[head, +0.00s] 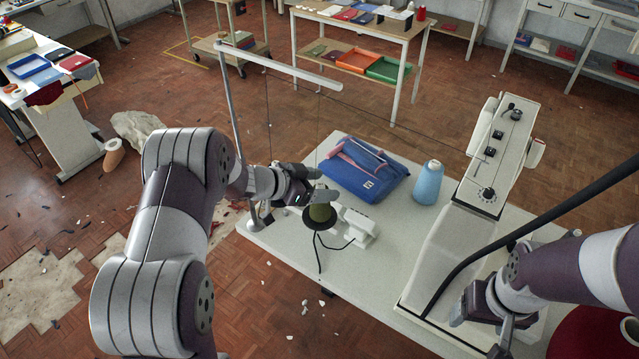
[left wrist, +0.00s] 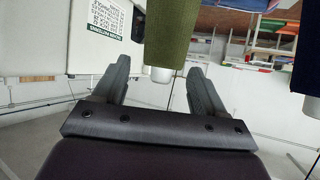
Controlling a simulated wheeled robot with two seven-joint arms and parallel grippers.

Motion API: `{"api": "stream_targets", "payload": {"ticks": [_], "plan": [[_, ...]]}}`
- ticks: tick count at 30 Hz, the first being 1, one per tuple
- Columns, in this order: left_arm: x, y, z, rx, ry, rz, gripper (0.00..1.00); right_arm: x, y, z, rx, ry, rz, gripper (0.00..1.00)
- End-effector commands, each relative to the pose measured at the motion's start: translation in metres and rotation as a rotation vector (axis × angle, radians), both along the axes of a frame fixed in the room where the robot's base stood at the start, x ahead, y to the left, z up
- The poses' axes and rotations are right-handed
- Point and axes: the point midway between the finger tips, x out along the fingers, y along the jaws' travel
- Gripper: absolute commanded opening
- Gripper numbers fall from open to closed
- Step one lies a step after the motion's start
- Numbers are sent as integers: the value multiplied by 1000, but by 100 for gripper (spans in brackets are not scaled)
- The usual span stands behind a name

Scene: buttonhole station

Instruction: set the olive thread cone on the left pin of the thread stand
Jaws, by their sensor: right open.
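The olive thread cone (head: 320,213) stands upright over a dark round disc (head: 318,229) near the table's left edge. In the left wrist view the cone (left wrist: 171,38) hangs inverted in the picture, its white tip between my fingers' lines with gaps on both sides. My left gripper (head: 318,184) is open, just above and beside the cone's top. The thread stand (head: 233,110) has a pale pole and a top arm; my left arm hides part of its base. I cannot see the pin under the cone. My right gripper (head: 487,333) is open and empty at the lower right.
A blue cone (head: 428,183) and a folded blue cloth item (head: 362,167) lie beyond on the pale table (head: 300,262). A white device (head: 358,228) with a dark cable is just right of the olive cone. The sewing machine (head: 468,215) stands to the right.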

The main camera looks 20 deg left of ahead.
Motion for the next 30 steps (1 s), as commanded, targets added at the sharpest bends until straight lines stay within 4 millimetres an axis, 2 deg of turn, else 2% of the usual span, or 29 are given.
{"api": "stream_targets", "payload": {"ticks": [5,12,18,22,30], "plan": [[-7,9,5,1,-2,4,71,0,0,-4,0,0,0,74],[-46,50,35,1,-3,5,71,0,0,-18,0,0,0,74],[-71,75,55,0,-2,3,71,0,0,-23,0,0,0,74],[-77,80,60,0,0,1,71,0,0,-23,0,0,0,74],[-77,81,61,0,0,0,71,0,0,-23,0,0,0,74]]}}
